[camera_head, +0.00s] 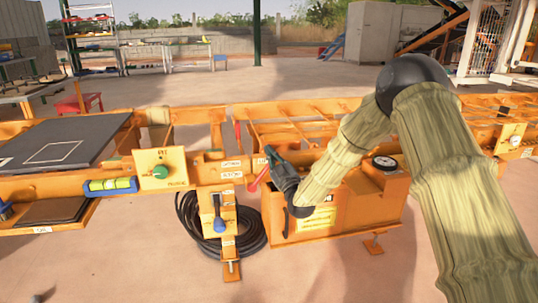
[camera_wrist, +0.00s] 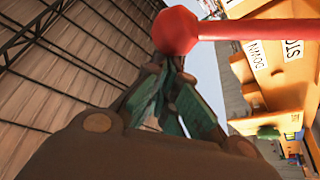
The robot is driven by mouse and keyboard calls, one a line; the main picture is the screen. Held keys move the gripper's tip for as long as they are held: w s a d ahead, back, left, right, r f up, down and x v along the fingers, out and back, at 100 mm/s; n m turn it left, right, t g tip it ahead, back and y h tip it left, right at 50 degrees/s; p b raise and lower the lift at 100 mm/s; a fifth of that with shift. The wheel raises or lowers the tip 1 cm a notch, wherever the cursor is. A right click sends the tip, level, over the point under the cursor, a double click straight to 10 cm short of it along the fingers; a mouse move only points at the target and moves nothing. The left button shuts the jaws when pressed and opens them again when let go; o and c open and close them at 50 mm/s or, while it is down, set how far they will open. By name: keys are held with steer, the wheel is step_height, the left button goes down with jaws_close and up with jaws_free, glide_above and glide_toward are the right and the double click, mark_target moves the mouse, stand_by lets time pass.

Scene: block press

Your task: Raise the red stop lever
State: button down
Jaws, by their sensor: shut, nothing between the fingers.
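The red stop lever (camera_head: 258,179) shows in the head view as a short tilted red bar on the orange press, just left of my gripper. In the wrist view its red rod (camera_wrist: 255,29) runs in from the right and ends in a round red knob (camera_wrist: 175,30). My gripper (camera_head: 269,152) is shut and empty, close beside the lever. In the wrist view the fingertips (camera_wrist: 172,70) are just below the knob, which partly covers the space beyond them. I cannot tell whether they touch it. The lever's pivot is hidden behind my gripper in the head view.
A panel with STOP and DOWN labels (camera_wrist: 270,60) is behind the rod. A blue-handled lever (camera_head: 219,220), a green button box (camera_head: 160,170) and a spirit level (camera_head: 110,186) are to the left. A gauge (camera_head: 385,162) sits on the orange box at right.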

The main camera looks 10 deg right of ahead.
steer(key=shift+d+f, duration=0.15)
steer(key=shift+d, duration=0.05)
stand_by(0.3)
step_height(320, 180, up, 4)
steer(key=a+p, duration=0.2)
steer(key=p+v, duration=0.1)
steer(key=v, duration=0.9)
steer(key=shift+s+a+p, duration=0.15)
steer(key=shift+s+p, duration=0.1)
steer(key=shift+p, duration=0.05)
steer(key=shift+f, duration=0.15)
